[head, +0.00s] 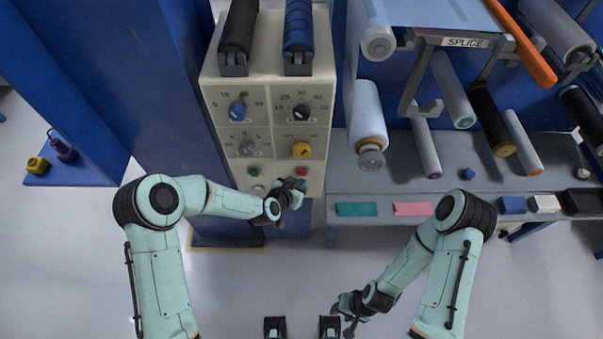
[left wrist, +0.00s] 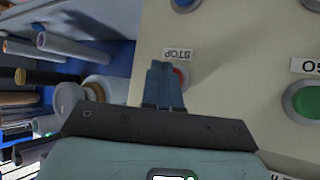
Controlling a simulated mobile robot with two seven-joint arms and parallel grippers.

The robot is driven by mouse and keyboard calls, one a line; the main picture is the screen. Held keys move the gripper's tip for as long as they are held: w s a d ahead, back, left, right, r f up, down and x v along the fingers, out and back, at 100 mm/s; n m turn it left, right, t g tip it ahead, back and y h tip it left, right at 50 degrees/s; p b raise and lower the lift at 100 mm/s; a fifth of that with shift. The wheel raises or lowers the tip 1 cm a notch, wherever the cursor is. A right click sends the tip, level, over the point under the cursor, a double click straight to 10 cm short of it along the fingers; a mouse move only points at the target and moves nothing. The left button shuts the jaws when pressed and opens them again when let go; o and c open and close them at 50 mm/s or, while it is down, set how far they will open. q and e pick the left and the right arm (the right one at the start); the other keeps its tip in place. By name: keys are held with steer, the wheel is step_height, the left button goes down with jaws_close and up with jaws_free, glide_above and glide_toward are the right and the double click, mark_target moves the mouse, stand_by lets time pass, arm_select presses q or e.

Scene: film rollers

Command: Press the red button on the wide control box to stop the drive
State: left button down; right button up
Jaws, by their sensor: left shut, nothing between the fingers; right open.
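The beige control box (head: 318,130) stands left of centre in the head view, with knobs above and buttons low on its face. The red button (head: 302,171) is near its lower right corner. In the left wrist view the red button (left wrist: 183,77), under a STOP label (left wrist: 178,54), is partly hidden by my fingers. My left gripper (head: 297,186) is shut and empty, right in front of the button; its fingertips (left wrist: 166,68) overlap the button's edge. I cannot tell whether they touch it. My right gripper (head: 343,317) is open and empty, low over the floor.
A grey shelf (head: 470,207) with coloured pieces and a rack of film rollers (head: 425,150) stand to the right. A blue column (head: 170,80) stands to the left. The floor in front is clear.

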arm_select(q)
steer(key=shift+w, duration=0.35)
arm_select(e)
steer(key=shift+s+f, duration=0.2)
steer(key=shift+f, duration=0.05)
arm_select(q)
steer(key=shift+w+b, duration=0.35)
steer(key=shift+w, duration=0.15)
arm_select(e)
steer(key=shift+f, duration=0.2)
arm_select(q)
steer(key=shift+s, duration=0.1)
arm_select(e)
steer(key=shift+s, duration=0.1)
arm_select(q)
steer(key=shift+s+b, duration=0.5)
steer(key=shift+s, duration=0.3)
arm_select(e)
steer(key=shift+s+f, duration=0.25)
steer(key=shift+f, duration=0.35)
arm_select(q)
steer(key=s+b, duration=0.2)
steer(key=s, duration=0.3)
arm_select(e)
steer(key=shift+s+f, duration=0.25)
steer(key=shift+f, duration=0.35)
steer(key=shift+s+f, duration=0.2)
steer(key=shift+f, duration=0.35)
